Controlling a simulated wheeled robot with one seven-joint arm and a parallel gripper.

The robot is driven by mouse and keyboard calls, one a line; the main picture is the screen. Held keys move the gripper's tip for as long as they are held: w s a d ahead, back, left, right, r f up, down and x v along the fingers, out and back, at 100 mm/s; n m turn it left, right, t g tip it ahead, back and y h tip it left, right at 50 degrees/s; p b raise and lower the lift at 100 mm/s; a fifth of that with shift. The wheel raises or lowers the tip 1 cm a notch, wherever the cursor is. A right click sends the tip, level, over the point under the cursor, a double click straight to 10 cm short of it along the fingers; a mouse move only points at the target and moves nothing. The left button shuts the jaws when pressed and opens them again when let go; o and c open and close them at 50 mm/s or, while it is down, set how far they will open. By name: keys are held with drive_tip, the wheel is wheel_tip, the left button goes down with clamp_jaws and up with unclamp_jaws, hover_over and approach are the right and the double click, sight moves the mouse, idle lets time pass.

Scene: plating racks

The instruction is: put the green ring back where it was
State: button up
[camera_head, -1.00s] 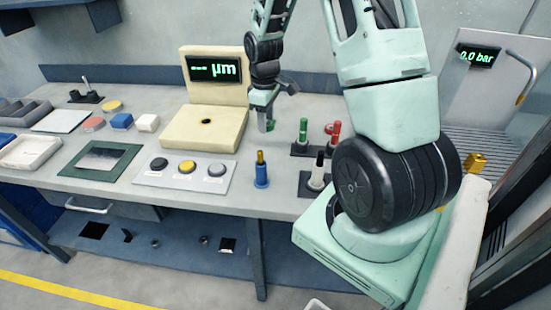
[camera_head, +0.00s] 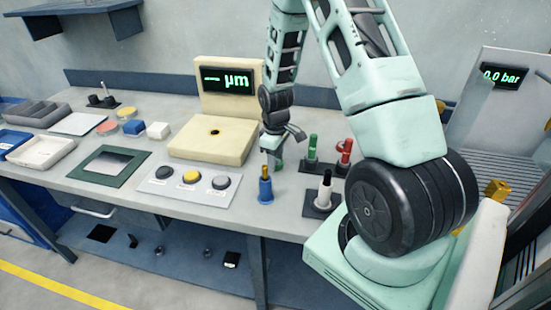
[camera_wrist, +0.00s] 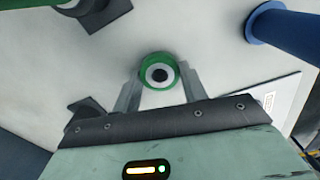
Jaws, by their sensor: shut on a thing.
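The green ring (camera_wrist: 145,66) is between the two fingertips of my gripper (camera_wrist: 158,90) in the wrist view. Its middle shows white with a dark centre. In the head view my gripper (camera_head: 273,151) is low over the bench, behind the blue post (camera_head: 265,190) with a brass tip, and a little green of the ring (camera_head: 278,164) shows below the jaws. The gripper is shut on the ring. A green post (camera_head: 313,148) on a dark base stands to the right. Whether the ring touches the bench is unclear.
A red piece (camera_head: 345,150) and a black-and-white post (camera_head: 325,187) stand on dark bases to the right. The cream gauge (camera_head: 213,140) with a µm display is to the left. A plate with three buttons (camera_head: 190,184) lies in front of it.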

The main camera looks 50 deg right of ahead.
drive_tip(key=shift+f, duration=0.25)
drive_tip(key=shift+f, duration=0.15)
drive_tip(key=o, duration=0.9)
